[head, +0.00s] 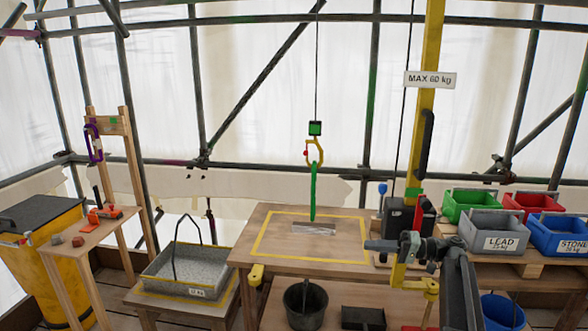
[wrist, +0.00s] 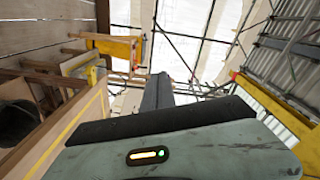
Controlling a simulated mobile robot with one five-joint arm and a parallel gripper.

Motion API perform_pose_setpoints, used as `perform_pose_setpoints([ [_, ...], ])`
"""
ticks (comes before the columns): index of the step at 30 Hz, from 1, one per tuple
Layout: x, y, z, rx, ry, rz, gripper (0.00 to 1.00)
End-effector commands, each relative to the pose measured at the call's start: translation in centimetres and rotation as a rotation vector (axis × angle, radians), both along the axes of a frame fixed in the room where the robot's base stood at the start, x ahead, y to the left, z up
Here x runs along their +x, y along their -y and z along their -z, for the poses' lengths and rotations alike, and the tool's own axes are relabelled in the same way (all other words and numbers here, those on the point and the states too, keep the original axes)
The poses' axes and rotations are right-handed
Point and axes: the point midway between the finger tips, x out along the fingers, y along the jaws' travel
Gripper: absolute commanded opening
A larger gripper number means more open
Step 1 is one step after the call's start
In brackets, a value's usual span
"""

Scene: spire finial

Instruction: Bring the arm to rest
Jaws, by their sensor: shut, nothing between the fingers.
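My gripper (head: 370,245) shows in the head view over the right part of the wooden table, pointing left. In the wrist view its fingers (wrist: 158,90) are together and hold nothing. My arm (head: 458,280) is bent and raised at the lower right of the head view. The gripper looks apart from the green sling (head: 313,192) and the grey block (head: 314,229) on the table, though its height above the table is hard to judge.
The wooden table (head: 258,228) carries a yellow outline. A yellow hook (head: 315,152) hangs above it. A yellow post (head: 428,100) stands close behind my arm. Coloured bins (head: 490,235) stand at right. A grey tray (head: 188,270) and a black bucket (head: 304,304) are lower left and centre.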

Motion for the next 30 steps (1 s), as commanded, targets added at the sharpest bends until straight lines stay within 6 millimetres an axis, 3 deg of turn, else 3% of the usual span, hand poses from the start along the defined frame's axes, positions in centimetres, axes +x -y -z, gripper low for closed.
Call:
perform_pose_setpoints([
  [1,-1.4,-4.3,1.6,-0.062,-0.034,-0.042,0.0],
  [6,-7.2,-15.9,9.0,-0.378,-0.169,-0.157,0.0],
  [8,-10.4,-18.8,12.3,-0.536,-0.217,-0.183,0.0],
  [9,-12.9,-20.1,14.7,-0.662,-0.248,-0.193,0.0],
  [10,-14.7,-20.5,16.5,-0.766,-0.269,-0.191,0.0],
  [11,-16.3,-20.2,18.1,-0.868,-0.287,-0.181,0.0],
  [13,-18.9,-18.0,20.9,-1.082,-0.322,-0.128,0.0],
  [15,-20.3,-14.2,22.5,-1.256,-0.352,-0.048,0.0],
  [18,-21.0,-9.8,23.3,-1.424,-0.381,0.054,0.0],
  [21,-20.3,-7.5,23.4,-1.505,-0.398,0.124,0.0],
  [30,-20.0,-7.4,23.4,-1.501,-0.415,0.153,0.0],
])
